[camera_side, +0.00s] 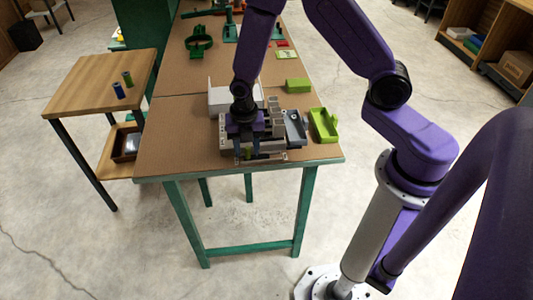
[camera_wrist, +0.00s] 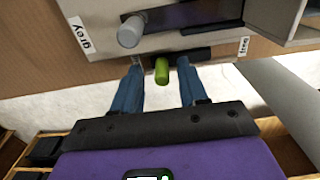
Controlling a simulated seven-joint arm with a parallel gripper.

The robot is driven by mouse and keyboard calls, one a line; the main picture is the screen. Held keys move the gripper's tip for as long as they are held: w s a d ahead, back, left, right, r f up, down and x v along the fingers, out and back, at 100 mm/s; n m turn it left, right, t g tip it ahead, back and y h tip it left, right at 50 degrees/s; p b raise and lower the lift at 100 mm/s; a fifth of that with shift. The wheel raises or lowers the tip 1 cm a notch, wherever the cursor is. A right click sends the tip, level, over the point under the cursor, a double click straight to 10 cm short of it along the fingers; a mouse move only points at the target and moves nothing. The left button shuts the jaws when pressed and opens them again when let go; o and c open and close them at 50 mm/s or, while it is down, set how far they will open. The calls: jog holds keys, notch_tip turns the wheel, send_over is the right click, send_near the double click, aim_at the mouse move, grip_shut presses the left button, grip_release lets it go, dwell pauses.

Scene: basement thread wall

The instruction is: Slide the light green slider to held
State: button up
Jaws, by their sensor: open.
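The light green slider (camera_wrist: 161,71) is a short rounded knob at a dark slot (camera_wrist: 196,54) along the near edge of a pale panel (camera_wrist: 105,42). It sits toward the left part of that slot in the wrist view. A small white label (camera_wrist: 245,46), hard to read, lies right of the slot. My gripper (camera_wrist: 161,65) is open, its two blue fingers on either side of the slider with a gap to each. In the side view my gripper (camera_side: 248,150) is low over the device at the table's front; the arm hides much of it.
A grey raised box (camera_wrist: 272,18) is at the right. A green tray (camera_side: 323,125) and a dark blue-grey tray (camera_side: 296,128) lie right of the device.

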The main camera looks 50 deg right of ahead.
aim_at(247, 147)
jog(key=shift+r, duration=2.9)
jog(key=shift+r, duration=2)
jog(key=s+d+r+m, duration=0.1)
jog(key=s+r+m, duration=0.2)
jog(key=s, duration=0.5)
jog(key=s+r+m, duration=0.3)
jog(key=s+m, duration=0.3)
jog(key=s, duration=0.1)
jog(key=s+d+r+m, duration=0.1)
jog(key=s+r+m, duration=0.3)
jog(key=s, duration=0.4)
jog(key=shift+s+d+m, duration=0.3)
jog(key=shift+s+m, duration=0.05)
jog(key=shift+m, duration=0.35)
jog(key=shift+c, duration=0.2)
